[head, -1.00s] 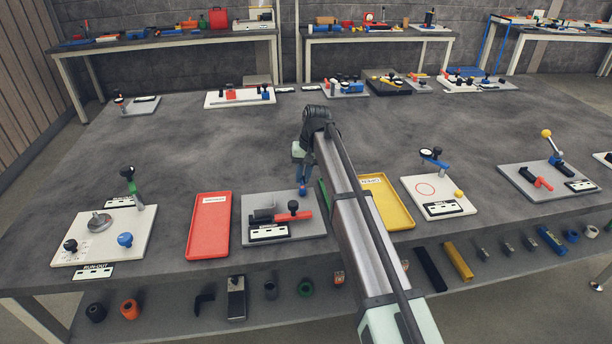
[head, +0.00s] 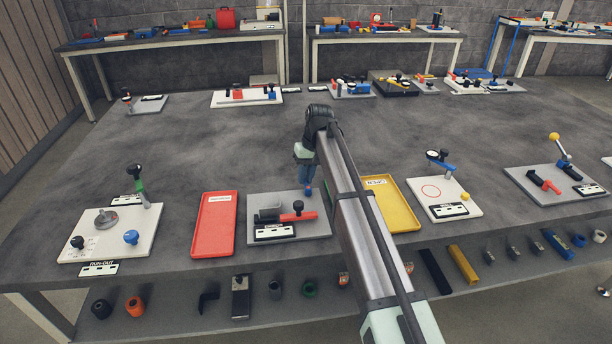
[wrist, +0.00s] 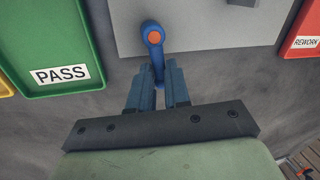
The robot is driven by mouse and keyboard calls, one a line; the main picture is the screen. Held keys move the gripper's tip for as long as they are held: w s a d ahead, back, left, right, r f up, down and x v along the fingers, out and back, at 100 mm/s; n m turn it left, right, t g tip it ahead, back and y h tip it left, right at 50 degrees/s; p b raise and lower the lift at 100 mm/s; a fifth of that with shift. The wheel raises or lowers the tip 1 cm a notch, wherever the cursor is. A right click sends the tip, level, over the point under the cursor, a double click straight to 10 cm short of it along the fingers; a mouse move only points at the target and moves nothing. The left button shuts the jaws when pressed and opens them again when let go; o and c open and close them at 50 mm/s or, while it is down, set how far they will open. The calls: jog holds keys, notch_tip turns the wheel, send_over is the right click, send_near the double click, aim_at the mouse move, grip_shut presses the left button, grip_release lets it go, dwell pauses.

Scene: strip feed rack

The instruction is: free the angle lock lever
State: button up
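The angle lock lever (wrist: 154,42) is blue with an orange cap at its pivot, in the wrist view. It stands by the edge of a grey plate (wrist: 205,28), and its arm runs down between my two blue fingers. My gripper (wrist: 162,75) looks shut on the lever's arm, with a finger close against each side. In the head view my gripper (head: 306,190) is at the back edge of the grey plate (head: 318,226), which carries a red bar with a black knob (head: 298,207). The lever is not distinct from my fingers there.
A red tray (head: 214,224) lies left of the plate, a yellow tray (head: 401,210) right of it. The wrist view shows the green PASS tray (wrist: 98,60) and the red REWORK tray (wrist: 300,28) beside the plate.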

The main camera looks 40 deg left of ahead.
jog(key=o, duration=0.4)
jog(key=r, duration=0.4)
jog(key=w+d+r, duration=0.1)
jog(key=r, duration=0.4)
jog(key=w+r, duration=0.1)
jog(key=r, duration=0.3)
jog(key=shift+d+r, duration=0.25)
jog(key=shift+r, duration=0.05)
dwell(0.4)
